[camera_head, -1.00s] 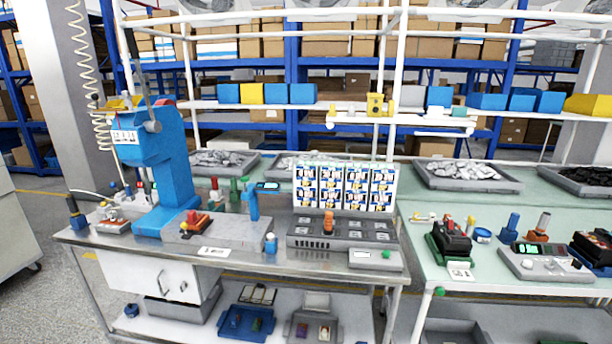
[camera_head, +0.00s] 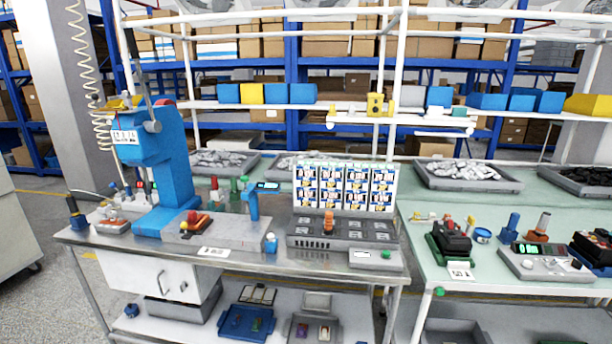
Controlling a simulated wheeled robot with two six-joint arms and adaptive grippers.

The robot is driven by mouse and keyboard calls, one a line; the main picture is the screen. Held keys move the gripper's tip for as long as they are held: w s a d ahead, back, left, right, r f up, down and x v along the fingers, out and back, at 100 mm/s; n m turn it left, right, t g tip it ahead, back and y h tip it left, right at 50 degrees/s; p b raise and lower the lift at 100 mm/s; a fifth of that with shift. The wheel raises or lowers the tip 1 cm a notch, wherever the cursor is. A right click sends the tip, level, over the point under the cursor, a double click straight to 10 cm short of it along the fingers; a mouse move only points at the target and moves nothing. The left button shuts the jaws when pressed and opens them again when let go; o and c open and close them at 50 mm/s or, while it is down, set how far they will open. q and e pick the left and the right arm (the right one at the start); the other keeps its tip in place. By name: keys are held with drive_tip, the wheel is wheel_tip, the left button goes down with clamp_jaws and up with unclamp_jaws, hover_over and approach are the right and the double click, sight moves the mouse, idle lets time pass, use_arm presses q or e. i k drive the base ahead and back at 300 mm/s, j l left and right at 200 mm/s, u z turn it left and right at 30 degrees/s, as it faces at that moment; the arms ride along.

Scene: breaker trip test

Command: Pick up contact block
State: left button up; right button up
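I cannot tell for sure which piece is the contact block. An orange piece (camera_head: 328,222) stands upright on the dark grey test fixture (camera_head: 300,240), in front of the white panel of printed labels. A small red and orange part (camera_head: 193,220) sits on the grey base plate of the blue press (camera_head: 165,165) on the left. Neither of my grippers shows in the head view.
The steel bench (camera_head: 150,253) carries the press and fixture. A small blue post (camera_head: 252,204) stands between them. A pale green bench (camera_head: 425,270) adjoins on the right, holding a black breaker-like unit (camera_head: 450,240) and a meter box (camera_head: 545,262). Grey trays lie behind.

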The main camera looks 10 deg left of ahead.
sight(328, 230)
drive_tip(key=i+j, duration=0.3)
drive_tip(key=j, duration=0.15)
drive_tip(key=i+j+z, duration=0.1)
drive_tip(key=i+j, duration=0.2)
drive_tip(key=j, duration=0.15)
drive_tip(key=i+j, duration=0.3)
drive_tip(key=j, duration=0.15)
drive_tip(key=i+z, duration=0.05)
